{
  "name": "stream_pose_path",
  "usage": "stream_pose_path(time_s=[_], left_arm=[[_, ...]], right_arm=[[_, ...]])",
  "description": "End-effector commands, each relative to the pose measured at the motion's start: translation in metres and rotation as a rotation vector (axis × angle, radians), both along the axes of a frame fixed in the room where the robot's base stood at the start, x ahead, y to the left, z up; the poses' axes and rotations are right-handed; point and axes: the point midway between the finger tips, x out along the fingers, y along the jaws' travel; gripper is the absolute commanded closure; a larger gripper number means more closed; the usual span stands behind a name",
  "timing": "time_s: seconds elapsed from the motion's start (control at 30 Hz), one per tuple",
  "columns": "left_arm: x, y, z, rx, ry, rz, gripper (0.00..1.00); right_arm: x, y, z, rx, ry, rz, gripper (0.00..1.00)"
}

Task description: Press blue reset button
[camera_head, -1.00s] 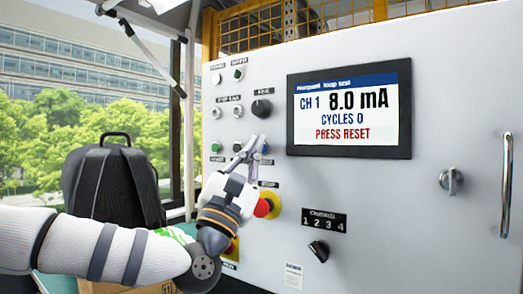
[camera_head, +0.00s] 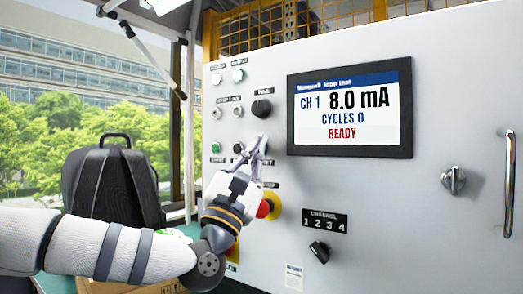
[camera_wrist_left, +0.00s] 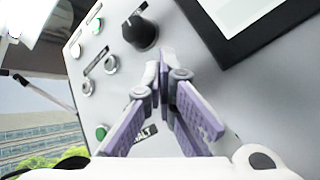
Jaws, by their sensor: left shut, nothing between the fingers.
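My left gripper (camera_head: 262,140) is shut and empty, with its fingertips at the panel where the blue reset button was visible a second ago. The button itself is hidden behind the fingers, so I cannot see how far it is pressed. In the left wrist view the closed fingertips (camera_wrist_left: 165,58) reach to the panel face, just below the black knob. The screen (camera_head: 350,108) reads CH 1, 8.0 mA, CYCLES 0 and READY in red. My right gripper is not in view.
A red emergency button (camera_head: 264,209) sits just below the gripper. A green button (camera_head: 216,148) and a black knob (camera_head: 261,108) are close by. The channel selector (camera_head: 319,250) is lower right. A black backpack (camera_head: 112,185) stands behind my arm.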

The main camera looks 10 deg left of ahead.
Motion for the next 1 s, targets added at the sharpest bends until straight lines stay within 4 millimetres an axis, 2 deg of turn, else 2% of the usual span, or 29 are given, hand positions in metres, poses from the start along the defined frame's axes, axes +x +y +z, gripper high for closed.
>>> stream_pose_path(time_s=[0.57, 1.0], left_arm=[[0.004, -0.001, -0.003, -0.001, 0.003, 0.0, 1.0], [-0.011, 0.005, -0.006, -0.001, 0.003, 0.001, 1.0]], right_arm=[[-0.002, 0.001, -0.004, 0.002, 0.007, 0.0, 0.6], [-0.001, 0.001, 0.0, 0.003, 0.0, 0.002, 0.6]])
